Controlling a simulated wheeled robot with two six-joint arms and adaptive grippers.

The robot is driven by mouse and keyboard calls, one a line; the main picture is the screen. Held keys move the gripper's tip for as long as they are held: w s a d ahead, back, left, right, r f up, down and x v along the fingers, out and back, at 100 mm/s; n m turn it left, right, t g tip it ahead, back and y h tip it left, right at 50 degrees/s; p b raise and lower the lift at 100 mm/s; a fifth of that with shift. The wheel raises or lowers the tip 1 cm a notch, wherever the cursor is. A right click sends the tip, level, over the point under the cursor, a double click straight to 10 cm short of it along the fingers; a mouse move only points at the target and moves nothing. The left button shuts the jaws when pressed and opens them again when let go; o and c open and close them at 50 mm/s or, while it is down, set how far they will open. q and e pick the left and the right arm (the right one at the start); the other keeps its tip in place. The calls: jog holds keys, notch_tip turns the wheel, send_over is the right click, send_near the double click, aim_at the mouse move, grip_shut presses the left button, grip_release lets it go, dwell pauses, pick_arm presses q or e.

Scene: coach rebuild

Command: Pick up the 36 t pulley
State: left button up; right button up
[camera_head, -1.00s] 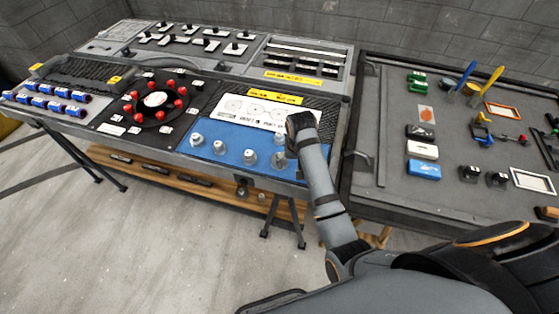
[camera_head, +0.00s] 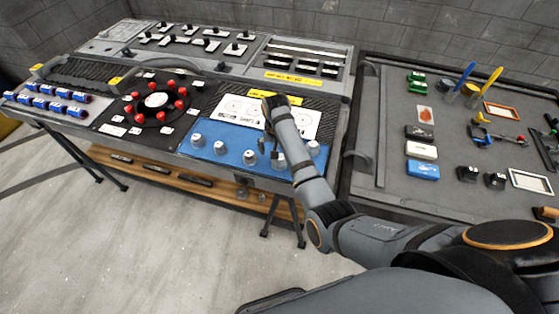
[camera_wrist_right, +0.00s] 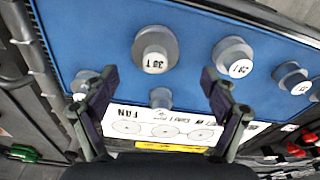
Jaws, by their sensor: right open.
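In the right wrist view a large grey pulley (camera_wrist_right: 155,50) stands on the blue mat (camera_wrist_right: 100,30); its label reads 30 T or 36 T, I cannot tell which. My right gripper (camera_wrist_right: 158,75) is open and empty, its fingers apart on either side of the line toward this pulley and not visibly touching it. In the head view this pulley (camera_head: 278,161) is beside my right arm, on the blue mat (camera_head: 228,160); my right gripper (camera_head: 265,145) is small, dark and partly hidden by the arm there. My left gripper is not in view.
Other pulleys stand close by: one labelled like 20 T (camera_wrist_right: 233,57), another (camera_wrist_right: 290,77), and small ones (camera_wrist_right: 160,97) (camera_wrist_right: 87,80). A white printed board (camera_head: 240,110) lies behind the mat. A board with red knobs (camera_head: 157,100) is to the left; a grey tray table (camera_head: 390,190) is right.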

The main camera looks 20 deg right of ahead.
aim_at(280, 160)
jog(key=f, duration=0.4)
jog(key=shift+d+f+p, duration=0.25)
jog(key=shift+d+p, duration=0.1)
jog(key=shift+d, duration=0.05)
jog(key=c, duration=1.4)
jog(key=shift+r, duration=0.15)
